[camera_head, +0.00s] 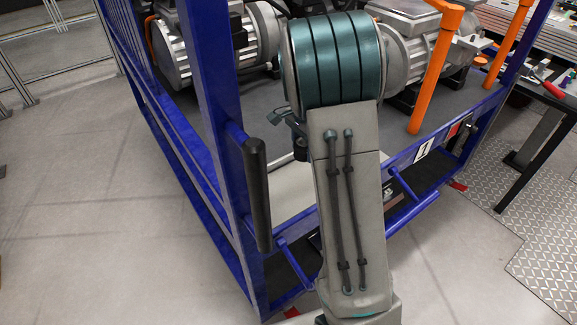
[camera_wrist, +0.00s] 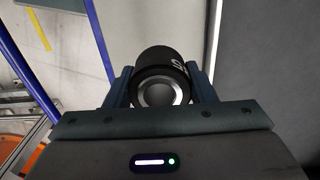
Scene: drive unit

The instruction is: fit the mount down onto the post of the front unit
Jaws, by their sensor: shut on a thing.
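The mount (camera_wrist: 162,62) is a black cylinder with a silver round end and white lettering. In the wrist view my gripper (camera_wrist: 161,78) is shut on it, one finger on each side. In the head view my gripper (camera_head: 290,125) is partly hidden behind my arm, over the near edge of the cart's grey deck. A dark piece of the mount (camera_head: 300,152) shows below it. One grey finned motor unit (camera_head: 410,50) stands on the deck to the right, partly behind my arm, and another (camera_head: 172,55) to the left. I cannot make out the post or tell which unit is the front one.
The blue cart frame (camera_head: 212,90) has an upright close left of my arm, with a black handle (camera_head: 256,190). An orange upright (camera_head: 436,70) rises at the right, with another (camera_head: 510,40) behind it. A workbench with tools stands far right. Open floor lies left.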

